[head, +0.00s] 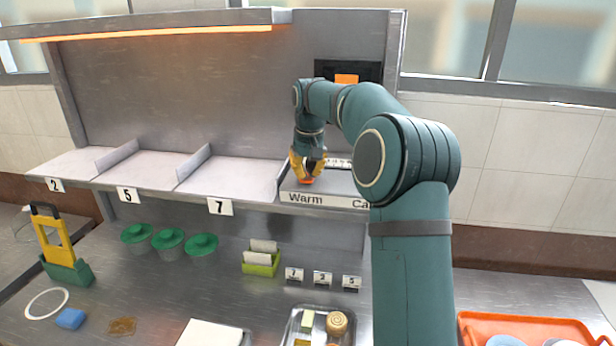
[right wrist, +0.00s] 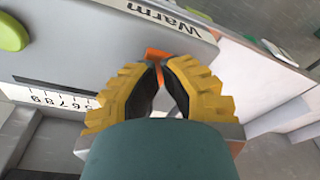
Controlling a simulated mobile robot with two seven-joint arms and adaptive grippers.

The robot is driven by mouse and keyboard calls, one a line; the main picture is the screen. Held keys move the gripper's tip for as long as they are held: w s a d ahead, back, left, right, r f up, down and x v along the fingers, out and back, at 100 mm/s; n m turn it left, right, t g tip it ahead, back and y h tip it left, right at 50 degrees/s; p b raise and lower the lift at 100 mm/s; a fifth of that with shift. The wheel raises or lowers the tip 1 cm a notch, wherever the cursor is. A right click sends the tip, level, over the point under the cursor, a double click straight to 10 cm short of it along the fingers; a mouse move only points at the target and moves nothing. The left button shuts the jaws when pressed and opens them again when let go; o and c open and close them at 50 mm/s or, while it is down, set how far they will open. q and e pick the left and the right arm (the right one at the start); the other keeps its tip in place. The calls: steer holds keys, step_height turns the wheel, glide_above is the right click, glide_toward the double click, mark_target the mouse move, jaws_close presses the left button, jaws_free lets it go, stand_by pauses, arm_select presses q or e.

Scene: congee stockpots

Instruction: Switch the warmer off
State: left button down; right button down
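The warmer is the overhead shelf with a glowing orange strip (head: 150,34) along its underside. A grey control box (head: 335,188) labelled "Warm" sits at the right end of the numbered shelf. Its orange switch (head: 307,180) is partly hidden under my right gripper (head: 309,176). In the right wrist view, the orange switch (right wrist: 158,53) lies right at the tips of my right gripper (right wrist: 160,66). Its yellow fingers are closed together, with a thin orange strip visible between them. I cannot tell whether they press the switch. My left gripper is not in view.
A green button (right wrist: 12,32) and a numbered scale (right wrist: 62,100) are also on the box. A dark panel with an orange screen (head: 346,79) is behind. Below are green-lidded pots (head: 169,240), a green card holder (head: 261,262) and an orange tray (head: 470,331).

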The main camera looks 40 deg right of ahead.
mark_target(307, 179)
steer(key=shift+f+b, duration=0.35)
steer(key=shift+f, duration=0.3)
stand_by(0.4)
step_height(307, 179, up, 5)
steer(key=p, duration=0.5)
steer(key=shift+r+p, duration=0.55)
steer(key=shift+r, duration=0.5)
